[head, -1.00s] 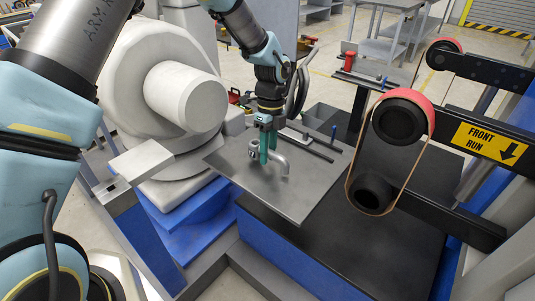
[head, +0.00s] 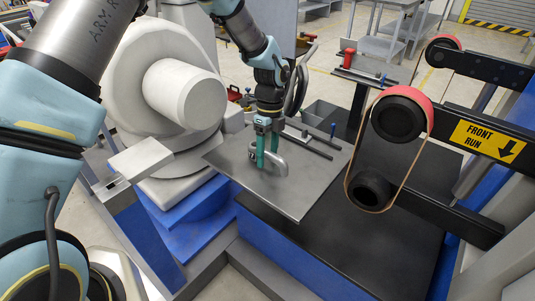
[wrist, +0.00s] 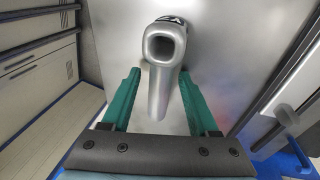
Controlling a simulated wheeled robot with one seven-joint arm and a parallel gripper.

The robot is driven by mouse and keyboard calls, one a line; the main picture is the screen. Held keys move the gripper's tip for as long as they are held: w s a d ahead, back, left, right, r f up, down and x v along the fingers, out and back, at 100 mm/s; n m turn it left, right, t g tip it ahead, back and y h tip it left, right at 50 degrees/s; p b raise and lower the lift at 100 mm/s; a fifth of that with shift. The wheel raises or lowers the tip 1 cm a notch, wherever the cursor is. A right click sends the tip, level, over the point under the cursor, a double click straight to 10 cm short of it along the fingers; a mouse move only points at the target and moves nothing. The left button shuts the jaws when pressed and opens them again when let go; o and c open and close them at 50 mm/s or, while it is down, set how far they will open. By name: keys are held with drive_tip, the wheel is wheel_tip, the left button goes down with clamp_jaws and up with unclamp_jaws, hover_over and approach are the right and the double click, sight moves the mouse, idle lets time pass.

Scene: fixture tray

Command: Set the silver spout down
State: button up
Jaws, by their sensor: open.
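The silver spout (head: 279,163) is a curved metal tube at the metal tray plate (head: 300,204); my gripper partly hides it in the head view. In the wrist view the spout (wrist: 160,75) shows its squarish open end toward the camera, and its tube runs down between the fingers. My gripper (head: 268,163) has its green fingers apart on either side of the spout. In the wrist view a gap shows between each finger of my gripper (wrist: 160,100) and the tube. Whether the spout's underside touches the plate is hard to see.
A belt sander (head: 400,120) stands to the right. A large white machine (head: 165,85) stands at the left. The plate's near part is bare.

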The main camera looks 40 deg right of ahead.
drive_tip(key=b+v, duration=0.2)
drive_tip(key=v, duration=1)
drive_tip(key=shift+r+b, duration=0.15)
drive_tip(key=shift+b, duration=0.15)
drive_tip(key=shift+s, duration=0.15)
